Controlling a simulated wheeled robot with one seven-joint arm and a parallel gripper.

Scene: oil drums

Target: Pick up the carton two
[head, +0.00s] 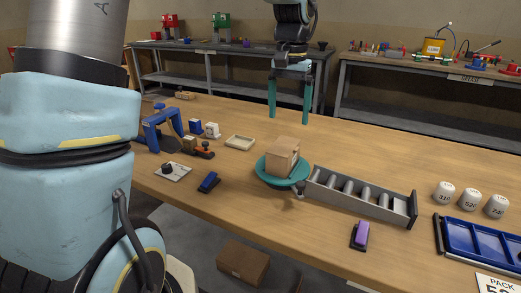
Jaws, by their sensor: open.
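A brown carton (282,158) stands upright on a round teal turntable (267,176) near the middle of the wooden table. Another brown carton (243,263) lies low on the floor below the table's front edge. I cannot read a number on either one, so I cannot tell which is carton two. My gripper (290,115) hangs above the far part of the table, with its two teal fingers apart and pointing down. It is open and empty, behind and above the carton on the turntable, and not touching it.
A grey roller tray (360,195) sits right beside the turntable. A purple-topped block (361,234), white numbered pieces (470,200) and a blue tray (485,245) lie to the right. A blue frame (163,128) and small parts crowd the left.

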